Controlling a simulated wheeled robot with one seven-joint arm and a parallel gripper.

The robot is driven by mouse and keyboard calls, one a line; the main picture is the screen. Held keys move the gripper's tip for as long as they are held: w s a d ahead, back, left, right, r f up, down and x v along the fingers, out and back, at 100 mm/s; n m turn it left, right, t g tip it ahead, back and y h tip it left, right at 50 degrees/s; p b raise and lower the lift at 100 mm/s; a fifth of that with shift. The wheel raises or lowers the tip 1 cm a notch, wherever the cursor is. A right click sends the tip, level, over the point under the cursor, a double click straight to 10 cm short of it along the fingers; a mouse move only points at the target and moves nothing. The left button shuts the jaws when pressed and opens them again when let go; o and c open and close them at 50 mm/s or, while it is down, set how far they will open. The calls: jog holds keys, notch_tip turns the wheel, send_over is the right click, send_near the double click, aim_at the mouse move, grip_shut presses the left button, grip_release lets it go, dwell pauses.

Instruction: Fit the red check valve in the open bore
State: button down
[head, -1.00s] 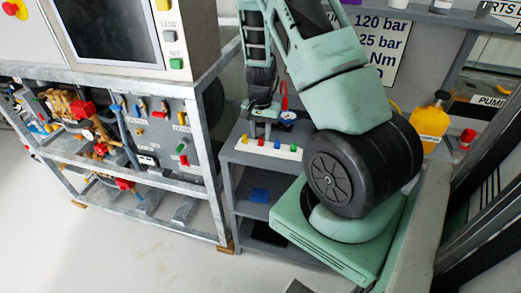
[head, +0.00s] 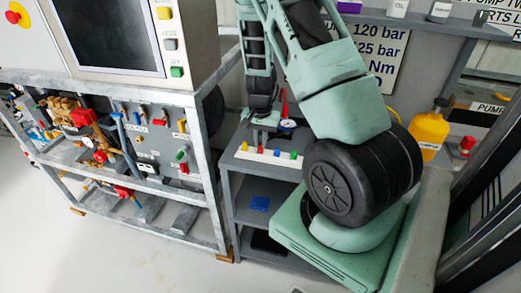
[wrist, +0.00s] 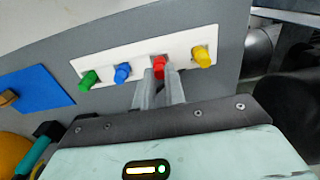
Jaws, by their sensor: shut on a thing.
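The red check valve (wrist: 160,66) is in the white rack (wrist: 118,77), between the blue valve (wrist: 122,73) and the yellow valve (wrist: 202,57). My gripper (wrist: 160,88) is shut on the red valve, with its two fingers close together at it. The fingers partly hide the valve's lower side, so I cannot tell whether it is clear of the rack. In the head view the white rack (head: 268,154) lies on the grey shelf unit below my wrist. I cannot make out the open bore in these frames.
A green valve (wrist: 88,80) sits at the rack's left end. A blue mat (wrist: 38,90) lies left of it. In the head view a metal frame (head: 200,160) with brass and red pump parts (head: 82,116) stands left. A yellow bottle (head: 430,130) stands right.

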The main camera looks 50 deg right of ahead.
jog(key=shift+r+p, duration=1.7)
jog(key=shift+r, duration=0.45)
jog(key=shift+s, duration=0.1)
